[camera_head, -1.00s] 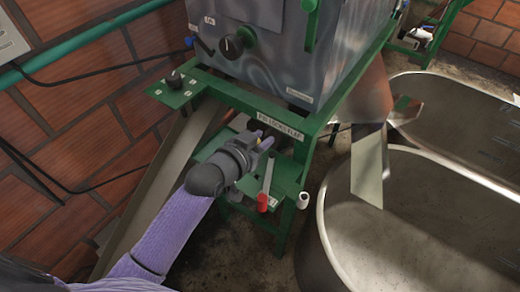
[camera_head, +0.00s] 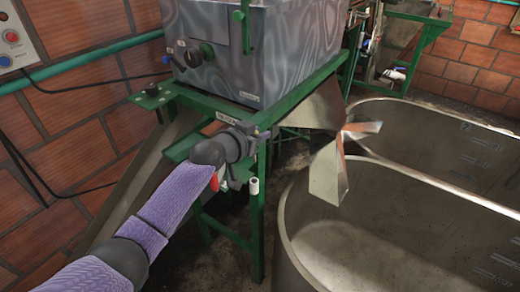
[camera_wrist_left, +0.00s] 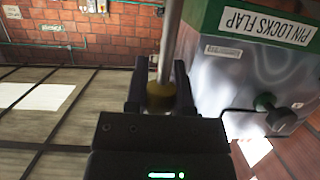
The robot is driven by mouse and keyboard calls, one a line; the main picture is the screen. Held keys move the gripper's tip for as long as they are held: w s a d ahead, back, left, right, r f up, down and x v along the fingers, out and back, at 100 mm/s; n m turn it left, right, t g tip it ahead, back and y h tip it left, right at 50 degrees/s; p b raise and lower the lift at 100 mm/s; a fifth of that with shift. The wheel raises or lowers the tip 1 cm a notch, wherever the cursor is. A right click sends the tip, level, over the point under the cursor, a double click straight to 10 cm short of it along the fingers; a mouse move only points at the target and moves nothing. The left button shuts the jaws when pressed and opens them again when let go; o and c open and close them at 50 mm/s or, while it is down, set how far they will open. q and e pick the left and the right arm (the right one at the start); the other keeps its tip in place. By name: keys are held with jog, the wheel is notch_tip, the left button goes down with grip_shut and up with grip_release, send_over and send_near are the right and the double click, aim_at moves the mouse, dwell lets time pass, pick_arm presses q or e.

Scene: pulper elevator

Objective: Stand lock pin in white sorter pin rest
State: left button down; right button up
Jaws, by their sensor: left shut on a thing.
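My left gripper (camera_head: 264,133) is beside the front corner of the green frame below the metal machine. In the left wrist view its two fingers (camera_wrist_left: 162,80) are shut on the lock pin, a grey metal rod (camera_wrist_left: 169,35) with a brass-coloured end (camera_wrist_left: 160,97). The pin runs out beyond the fingertips. In the head view I cannot make out the pin at the gripper. A small white cylinder (camera_head: 254,186), which looks like the white pin rest, is on the green frame just below the gripper. My right gripper is not in view.
A red handle (camera_head: 214,182) shows just below my wrist. The green frame (camera_head: 295,100) carries the grey machine (camera_head: 265,55). A metal chute (camera_head: 328,170) and large steel tanks (camera_head: 400,225) stand to the right. A "PIN LOCKS FLAP" sign (camera_wrist_left: 268,20) shows in the wrist view.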

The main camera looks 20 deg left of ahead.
pick_arm(q)
notch_tip(320, 180, down, 6)
jog(key=b, duration=0.4)
jog(key=shift+a, duration=0.15)
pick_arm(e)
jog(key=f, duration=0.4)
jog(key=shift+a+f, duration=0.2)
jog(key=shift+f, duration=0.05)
pick_arm(q)
jog(key=shift+w, duration=0.1)
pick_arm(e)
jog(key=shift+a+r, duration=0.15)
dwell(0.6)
pick_arm(q)
jog(key=shift+f, duration=0.1)
jog(key=shift+f+b, duration=0.3)
jog(key=shift+b, duration=0.25)
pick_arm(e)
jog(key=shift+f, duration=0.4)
pick_arm(q)
jog(key=shift+f+b, duration=1.7)
jog(key=shift+f, duration=0.4)
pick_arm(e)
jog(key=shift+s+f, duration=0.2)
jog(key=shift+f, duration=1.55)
pick_arm(q)
jog(key=shift+c, duration=2)
grip_release()
